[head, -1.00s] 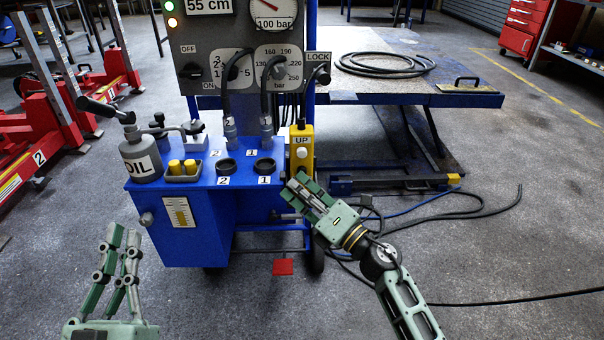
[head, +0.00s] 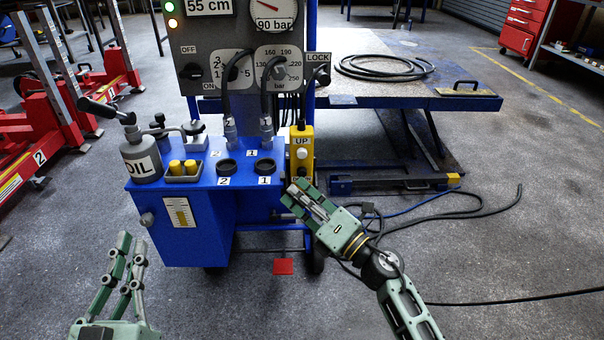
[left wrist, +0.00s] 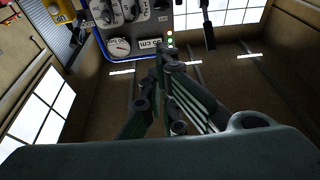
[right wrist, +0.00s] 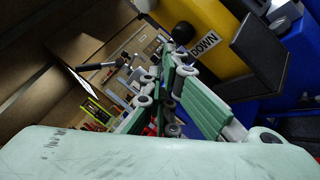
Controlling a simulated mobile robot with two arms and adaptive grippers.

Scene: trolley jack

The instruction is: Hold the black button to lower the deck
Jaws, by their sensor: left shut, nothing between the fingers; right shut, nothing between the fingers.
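The yellow pendant (head: 301,146) hangs at the right side of the blue hydraulic unit. Its white button (head: 302,154) sits under the UP label. In the right wrist view, the black button (right wrist: 182,32) stands out beside the DOWN label (right wrist: 205,44); in the head view my right gripper hides it. My right gripper (head: 293,191) is shut and empty, its fingertips just below the DOWN label. In the right wrist view its tips (right wrist: 172,52) are close to the black button; I cannot tell whether they touch. My left gripper (head: 130,240) is shut and empty, low at the left.
The lift deck (head: 375,101) is raised behind, with a coiled black hose (head: 385,65) on it. The panel display (head: 207,6) reads 55 cm and the gauge (head: 274,12) 90 bar. Cables (head: 455,215) lie on the floor at right. An oil can (head: 142,158) stands at left.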

